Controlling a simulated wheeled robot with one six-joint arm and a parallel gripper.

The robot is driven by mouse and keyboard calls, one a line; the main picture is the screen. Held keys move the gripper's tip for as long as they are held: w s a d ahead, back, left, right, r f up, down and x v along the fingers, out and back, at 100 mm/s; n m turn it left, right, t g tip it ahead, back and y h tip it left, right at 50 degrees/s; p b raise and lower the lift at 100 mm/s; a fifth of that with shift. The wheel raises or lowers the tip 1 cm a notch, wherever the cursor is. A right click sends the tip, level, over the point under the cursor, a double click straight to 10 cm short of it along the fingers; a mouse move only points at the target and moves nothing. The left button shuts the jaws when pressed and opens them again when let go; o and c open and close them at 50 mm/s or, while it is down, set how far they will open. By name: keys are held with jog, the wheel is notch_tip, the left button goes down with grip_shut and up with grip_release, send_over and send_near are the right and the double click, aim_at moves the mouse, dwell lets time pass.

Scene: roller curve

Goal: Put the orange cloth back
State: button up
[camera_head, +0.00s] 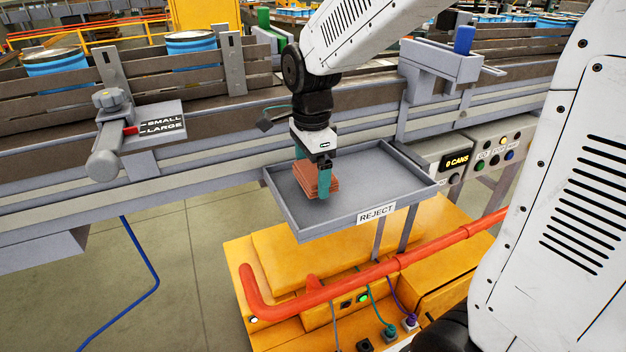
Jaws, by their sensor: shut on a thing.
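The orange cloth (312,180) is a folded, layered square in the camera_head view, over the left middle part of the grey tray marked REJECT (400,195). My gripper (314,182) points down over the tray, with teal fingers on either side of the cloth. It is shut on the cloth. I cannot tell whether the cloth touches the tray floor or hangs just above it. The part of the cloth behind the near finger is hidden.
The tray's right part is bare. Behind it runs a railed conveyor with blue cans (190,42). A holder with a blue item (464,40) stands back right, above a control box (470,155). A lever (105,150) with a SMALL/LARGE plate is at left. An orange-red pipe (370,272) crosses in front.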

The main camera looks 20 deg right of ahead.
aim_at(312, 171)
jog(key=shift+f, duration=1.4)
jog(key=shift+f, duration=0.1)
jog(key=o, duration=0.7)
notch_tip(312, 171, up, 12)
jog(key=shift+s+r, duration=0.15)
jog(key=s+d+f+n, duration=0.1)
jog(key=s+n, duration=0.5)
jog(key=s, duration=0.1)
jog(key=s+d+n, duration=0.1)
jog(key=s+n, duration=0.5)
jog(key=s, duration=0.1)
jog(key=s+d+f+n+t, duration=0.1)
jog(key=s+n, duration=0.5)
jog(key=s, duration=0.1)
jog(key=shift+s+d+f, duration=0.35)
jog(key=shift+s+d, duration=0.05)
